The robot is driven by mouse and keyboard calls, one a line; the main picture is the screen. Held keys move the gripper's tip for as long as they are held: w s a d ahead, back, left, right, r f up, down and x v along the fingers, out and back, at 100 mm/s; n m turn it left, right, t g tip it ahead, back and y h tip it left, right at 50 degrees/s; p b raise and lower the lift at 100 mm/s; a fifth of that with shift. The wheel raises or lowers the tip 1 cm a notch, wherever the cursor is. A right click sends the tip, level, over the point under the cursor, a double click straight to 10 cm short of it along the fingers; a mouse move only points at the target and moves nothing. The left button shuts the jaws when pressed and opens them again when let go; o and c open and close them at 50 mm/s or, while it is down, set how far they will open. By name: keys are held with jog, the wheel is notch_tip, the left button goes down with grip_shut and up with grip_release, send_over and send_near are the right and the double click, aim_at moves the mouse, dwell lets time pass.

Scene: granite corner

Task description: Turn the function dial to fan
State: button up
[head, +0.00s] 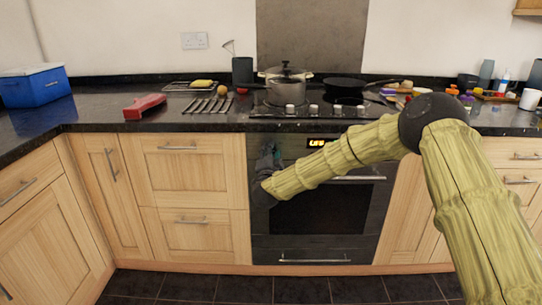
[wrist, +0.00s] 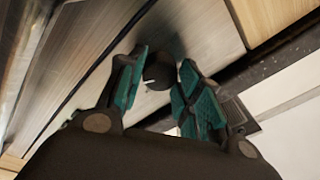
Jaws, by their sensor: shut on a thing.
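The function dial (wrist: 158,74) is a dark round knob on the oven's front panel, with a small pale mark near its edge. In the wrist view it sits between the green pads of my gripper (wrist: 161,66), which is shut on it. In the head view my gripper (head: 267,162) is at the upper left of the built-in oven (head: 318,222), left of the lit orange display (head: 316,142). There it hides the dial. The dial's printed symbols cannot be read in either view.
The oven's horizontal door handle (head: 362,178) lies right of my gripper, partly behind my arm. Above are the hob, a lidded pot (head: 287,86) and a dark pan (head: 344,87). Wooden drawers (head: 192,163) flank the oven on the left. The floor in front is clear.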

jog(key=shift+m, duration=0.6)
jog(key=o, duration=1)
jog(key=shift+o, duration=0.2)
jog(key=shift+s, duration=0.1)
jog(key=s+a+f, duration=0.1)
jog(key=s, duration=1)
jog(key=shift+s, duration=0.35)
jog(key=shift+f, duration=0.15)
